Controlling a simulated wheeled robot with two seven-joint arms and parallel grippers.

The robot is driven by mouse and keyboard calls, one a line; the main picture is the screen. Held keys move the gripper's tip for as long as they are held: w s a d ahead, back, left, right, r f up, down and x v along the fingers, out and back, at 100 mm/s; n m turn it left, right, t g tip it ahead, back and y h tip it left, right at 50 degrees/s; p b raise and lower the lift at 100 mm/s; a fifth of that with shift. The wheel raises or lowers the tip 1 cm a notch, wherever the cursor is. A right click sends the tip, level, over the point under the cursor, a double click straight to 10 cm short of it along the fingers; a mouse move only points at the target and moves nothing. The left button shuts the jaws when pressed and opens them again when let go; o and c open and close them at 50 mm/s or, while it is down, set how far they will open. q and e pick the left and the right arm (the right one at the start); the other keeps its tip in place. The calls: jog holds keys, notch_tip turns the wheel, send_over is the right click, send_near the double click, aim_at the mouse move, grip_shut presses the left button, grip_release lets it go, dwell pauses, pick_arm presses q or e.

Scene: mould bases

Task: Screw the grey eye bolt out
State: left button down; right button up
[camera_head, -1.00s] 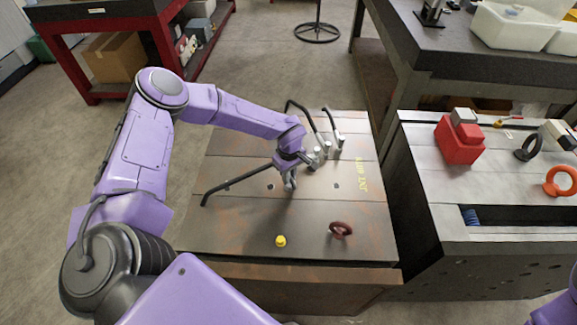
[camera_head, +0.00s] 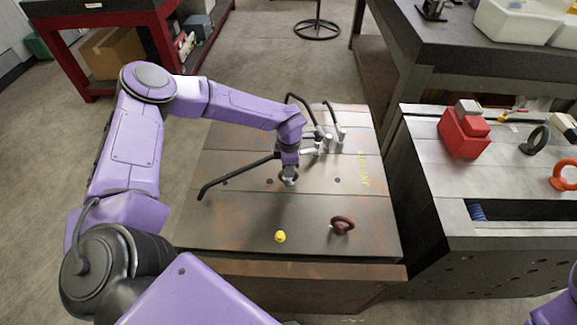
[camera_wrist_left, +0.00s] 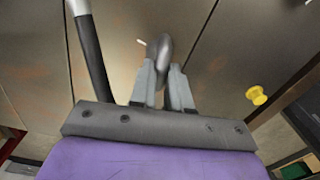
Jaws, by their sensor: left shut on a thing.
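The grey eye bolt (camera_wrist_left: 160,52) shows in the left wrist view as a dark grey ring, with its lower part between the fingers. My left gripper (camera_wrist_left: 163,76) is shut on it. In the head view my left gripper (camera_head: 288,172) points down over the middle of the mould base (camera_head: 230,225), with the eye bolt's ring (camera_head: 288,180) at its fingertips. The thread is hidden, and I cannot tell how deep it sits. My right gripper is out of view; only a bit of my right arm shows at the lower right.
A black bent bar (camera_head: 235,177) lies close left of the gripper, with clamps behind. A yellow plug (camera_head: 280,236) and a dark red eye bolt (camera_head: 342,225) stand at the front. On the right bench are a red block (camera_head: 463,136), a black eye bolt (camera_head: 535,141) and an orange one (camera_head: 564,177).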

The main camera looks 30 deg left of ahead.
pick_arm(q)
jog(key=n+b, duration=0.1)
jog(key=n, duration=0.3)
jog(key=shift+f, duration=0.2)
jog(key=shift+n+b, duration=0.4)
jog(key=shift+n, duration=0.5)
jog(key=shift+r+n, duration=0.2)
jog(key=shift+n, duration=0.2)
jog(key=shift+f+n, duration=0.15)
jog(key=shift+n, duration=0.25)
jog(key=n+b, duration=0.3)
jog(key=n, duration=0.3)
jog(key=shift+f+b, duration=0.15)
jog(key=shift+b, duration=0.15)
jog(key=shift+n, duration=0.7)
jog(key=shift+r+n, duration=0.3)
jog(key=shift+n, duration=0.1)
